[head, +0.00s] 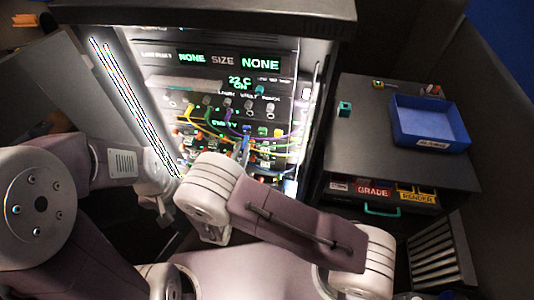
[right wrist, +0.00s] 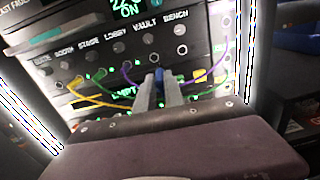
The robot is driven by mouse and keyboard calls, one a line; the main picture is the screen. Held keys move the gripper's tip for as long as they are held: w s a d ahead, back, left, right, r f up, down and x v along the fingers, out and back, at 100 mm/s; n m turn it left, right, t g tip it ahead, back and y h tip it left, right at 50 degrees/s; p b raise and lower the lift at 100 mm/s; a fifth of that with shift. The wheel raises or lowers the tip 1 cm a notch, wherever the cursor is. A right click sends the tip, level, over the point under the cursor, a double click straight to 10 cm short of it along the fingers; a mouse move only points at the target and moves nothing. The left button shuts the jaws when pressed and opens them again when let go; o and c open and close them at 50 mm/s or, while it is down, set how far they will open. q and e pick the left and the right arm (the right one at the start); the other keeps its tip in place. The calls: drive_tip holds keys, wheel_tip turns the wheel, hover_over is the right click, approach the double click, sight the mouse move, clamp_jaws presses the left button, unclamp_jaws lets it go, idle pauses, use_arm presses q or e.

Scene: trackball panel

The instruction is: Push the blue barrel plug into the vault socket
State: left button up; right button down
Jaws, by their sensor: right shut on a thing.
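The blue barrel plug (head: 246,131) is at the lit panel in the head view. It also shows in the right wrist view (right wrist: 160,74), between the two grey fingers. My right gripper (right wrist: 159,88) is shut on it, with the blue end just past the fingertips. The vault socket (right wrist: 155,58) is a ring below the VAULT label, just above the plug's tip in the picture. I cannot tell how large the gap to it is. My left arm comes in from the left in the head view; its jaws do not show clearly.
Yellow, purple and green cables (right wrist: 212,79) hang across the panel around the fingers. The bench ring (right wrist: 182,49) right of the vault one looks empty. A blue tray (head: 400,116) and a small teal block (head: 345,109) sit on the side cabinet.

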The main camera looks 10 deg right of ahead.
drive_tip(key=shift+s+a+r, duration=0.1)
drive_tip(key=shift+a+r, duration=0.3)
drive_tip(key=shift+a, duration=0.2)
drive_tip(key=shift+d, duration=0.1)
drive_tip(key=shift+b+x, duration=0.4)
drive_tip(key=shift+x, duration=2.45)
drive_tip(key=shift+b, duration=0.45)
drive_tip(key=shift+m, duration=0.3)
drive_tip(key=shift+b+x, duration=0.45)
drive_tip(key=shift+x, duration=2.05)
drive_tip(key=c, duration=1.3)
unclamp_jaws()
drive_tip(key=shift+f, duration=0.1)
drive_tip(key=shift+c, duration=0.2)
